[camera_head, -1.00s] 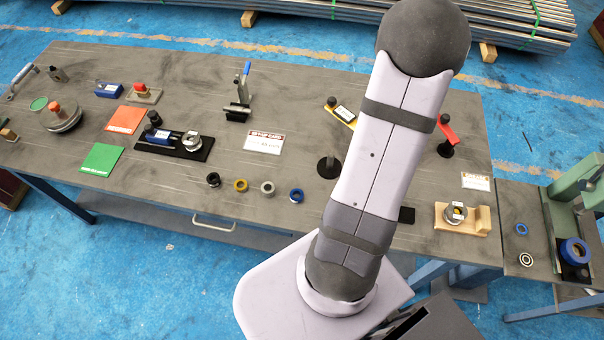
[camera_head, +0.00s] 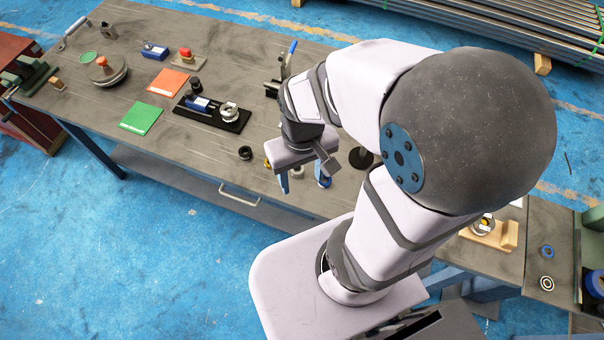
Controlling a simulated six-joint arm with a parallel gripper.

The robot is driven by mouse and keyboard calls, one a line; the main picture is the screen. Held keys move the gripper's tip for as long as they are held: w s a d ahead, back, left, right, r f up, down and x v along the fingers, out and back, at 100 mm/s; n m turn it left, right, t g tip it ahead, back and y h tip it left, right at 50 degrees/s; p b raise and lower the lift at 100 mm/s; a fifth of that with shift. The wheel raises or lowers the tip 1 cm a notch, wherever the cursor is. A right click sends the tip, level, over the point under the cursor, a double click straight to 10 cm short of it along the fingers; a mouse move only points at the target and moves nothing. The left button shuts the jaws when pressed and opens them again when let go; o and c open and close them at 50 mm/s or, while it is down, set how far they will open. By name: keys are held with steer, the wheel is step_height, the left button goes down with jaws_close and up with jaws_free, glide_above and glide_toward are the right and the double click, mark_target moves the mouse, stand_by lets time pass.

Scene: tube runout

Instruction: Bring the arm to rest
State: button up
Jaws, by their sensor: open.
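My gripper (camera_head: 303,181) hangs over the front part of the grey workbench, fingers pointing down. Its two blue-tipped fingers are apart, so it is open. A small grey ring (camera_head: 298,172) shows between the fingers, apparently on the bench; I cannot tell how far below them it is. A black ring (camera_head: 245,153) lies on the bench just left of the gripper. My arm is bent, with its large dark elbow towards the camera, and it hides the bench's right part.
The workbench (camera_head: 185,165) carries a black fixture (camera_head: 212,117), a green card (camera_head: 141,118), an orange card (camera_head: 168,82) and a lever clamp (camera_head: 289,60) close behind my wrist. A wooden block (camera_head: 497,235) and a side table (camera_head: 540,215) stand at right. Blue floor lies in front.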

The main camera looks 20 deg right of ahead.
step_height(320, 180, down, 4)
steer(key=b, duration=0.4)
steer(key=shift+f, duration=0.2)
stand_by(1.0)
